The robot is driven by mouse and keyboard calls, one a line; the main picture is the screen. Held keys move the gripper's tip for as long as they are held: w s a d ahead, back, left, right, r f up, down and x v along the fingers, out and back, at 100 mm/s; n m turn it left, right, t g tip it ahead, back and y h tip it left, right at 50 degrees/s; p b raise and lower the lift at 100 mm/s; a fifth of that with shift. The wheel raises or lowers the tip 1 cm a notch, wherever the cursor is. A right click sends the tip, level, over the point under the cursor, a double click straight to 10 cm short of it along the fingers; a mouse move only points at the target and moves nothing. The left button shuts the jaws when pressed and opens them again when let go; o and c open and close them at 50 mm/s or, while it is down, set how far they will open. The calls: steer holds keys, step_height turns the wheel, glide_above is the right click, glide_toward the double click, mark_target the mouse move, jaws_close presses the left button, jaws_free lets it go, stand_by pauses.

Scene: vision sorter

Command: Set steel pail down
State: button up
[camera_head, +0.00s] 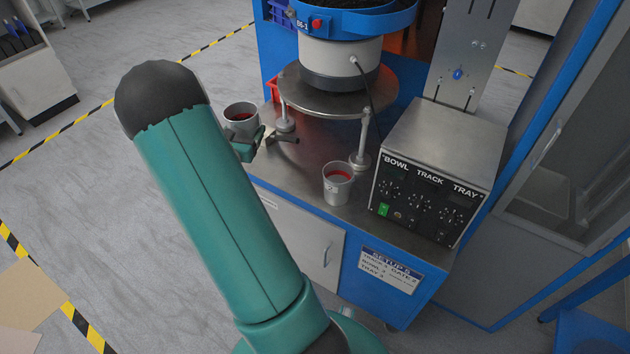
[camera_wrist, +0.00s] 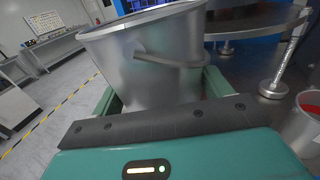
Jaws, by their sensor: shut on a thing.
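A grey steel pail (camera_head: 240,128) with red contents is at the left edge of the metal bench top (camera_head: 300,165). My gripper (camera_head: 248,147) is shut on this pail, with its jaws at the pail's side. The held pail (camera_wrist: 155,65) fills the middle of the wrist view, between the two green fingers of my gripper (camera_wrist: 160,92). Its underside is hidden, so I cannot tell whether it touches the bench. A second, similar pail (camera_head: 338,188) with red contents stands upright near the bench's front edge; its side also shows in the wrist view (camera_wrist: 303,128).
A bowl feeder (camera_head: 340,60) stands on a round plate (camera_head: 335,100) with metal legs behind the pails. A control box (camera_head: 435,165) with knobs takes the bench's right side. Some bare bench top lies between the two pails.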

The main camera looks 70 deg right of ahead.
steer(key=s+d+m+g, duration=0.4)
steer(key=s+d+g, duration=0.2)
steer(key=s+d, duration=0.6)
glide_above(305, 175)
step_height(305, 175, down, 18)
steer(key=shift+w+f, duration=0.1)
steer(key=shift+f, duration=0.2)
steer(key=o, duration=1.9)
